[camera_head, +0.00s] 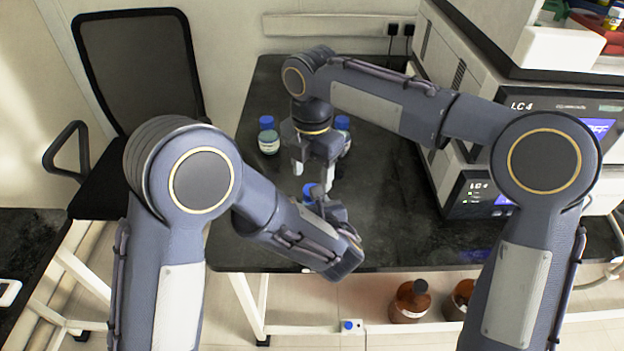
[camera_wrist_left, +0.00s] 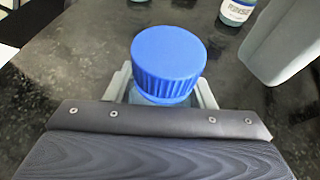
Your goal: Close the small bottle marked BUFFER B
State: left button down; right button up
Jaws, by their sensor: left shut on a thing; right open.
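A small bottle with a blue ribbed cap (camera_wrist_left: 168,58) stands between the fingers of my left gripper (camera_wrist_left: 163,92) in the left wrist view. The gripper is shut on it just below the cap. The cap sits on the bottle; whether it is tight I cannot tell. The bottle's label is hidden, so I cannot read BUFFER B. In the head view the blue cap (camera_head: 309,189) shows partly between the arms. My right gripper (camera_head: 312,172) is open, pointing down just above and behind that cap, apart from it.
Two more blue-capped bottles stand farther back on the dark bench, one at the left (camera_head: 268,136) and one at the right (camera_head: 343,128), partly hidden by my right gripper. An LC instrument (camera_head: 487,190) stands at the right. Bare bench lies between it and my grippers.

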jog(key=shift+r, duration=0.2)
jog(key=shift+c, duration=0.3)
jog(key=shift+r, duration=0.1)
jog(key=shift+a+r+n, duration=0.2)
jog(key=shift+r+n, duration=0.4)
jog(key=shift+n, duration=0.2)
jog(key=shift+d+r+n, duration=0.2)
jog(key=shift+r+n, duration=0.7)
jog(key=shift+r, duration=0.15)
jog(key=shift+f, duration=4)
